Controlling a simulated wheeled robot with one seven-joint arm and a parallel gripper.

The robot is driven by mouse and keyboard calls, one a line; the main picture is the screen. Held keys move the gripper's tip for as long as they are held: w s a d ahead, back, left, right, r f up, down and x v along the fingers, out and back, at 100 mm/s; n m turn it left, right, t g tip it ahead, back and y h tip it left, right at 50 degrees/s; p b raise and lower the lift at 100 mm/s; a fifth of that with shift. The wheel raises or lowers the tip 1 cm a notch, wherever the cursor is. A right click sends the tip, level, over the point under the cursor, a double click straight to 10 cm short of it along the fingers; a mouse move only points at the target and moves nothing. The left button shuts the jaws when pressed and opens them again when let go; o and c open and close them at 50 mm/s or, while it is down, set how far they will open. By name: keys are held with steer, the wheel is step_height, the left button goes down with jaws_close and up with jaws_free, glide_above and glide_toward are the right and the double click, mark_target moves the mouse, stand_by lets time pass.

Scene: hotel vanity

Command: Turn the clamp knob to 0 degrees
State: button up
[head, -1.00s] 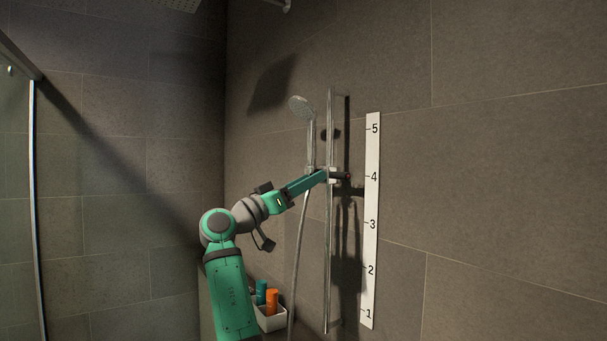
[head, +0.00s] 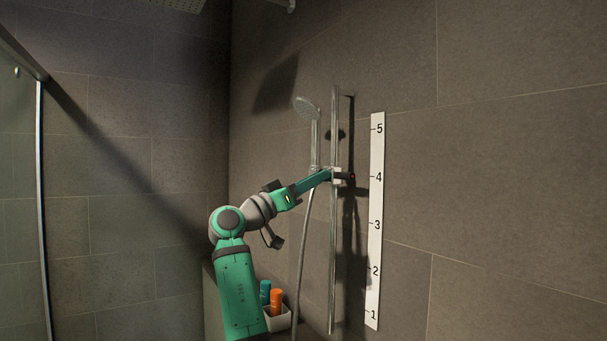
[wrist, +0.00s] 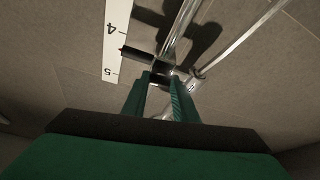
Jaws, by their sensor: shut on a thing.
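The clamp knob (wrist: 140,56) is a dark handle with a red tip, on a clamp on the vertical shower rail (head: 333,250). In the head view the knob (head: 346,176) sticks out to the right of the rail, its red tip toward the 4 on the scale. In the wrist view it points up and left. My gripper (wrist: 161,78) has its two green fingers shut on the dark base of the knob. In the head view my gripper (head: 327,175) reaches the clamp from the left. The fingers partly hide the clamp body.
A white numbered scale (head: 376,205) is on the wall right of the rail. The hand shower (head: 305,106) and its hose (head: 302,250) are close left of the rail.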

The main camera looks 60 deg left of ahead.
steer(key=n+g+y, duration=0.1)
steer(key=n+g, duration=0.1)
steer(key=n, duration=0.4)
steer(key=r+n+g+y, duration=0.1)
steer(key=n+g+y, duration=0.1)
steer(key=n, duration=0.5)
steer(key=d+n+g+y, duration=0.1)
steer(key=n+g, duration=0.1)
steer(key=n, duration=0.5)
steer(key=shift+r+y, duration=0.3)
steer(key=shift+r, duration=0.05)
steer(key=shift+n, duration=0.3)
steer(key=o, duration=1.1)
steer(key=shift+s+a, duration=0.1)
steer(key=shift+c, duration=0.2)
steer(key=v, duration=1)
steer(key=shift+d+r, duration=0.25)
steer(key=shift+d, duration=0.15)
steer(key=shift+s+a, duration=0.1)
steer(key=shift+s, duration=0.1)
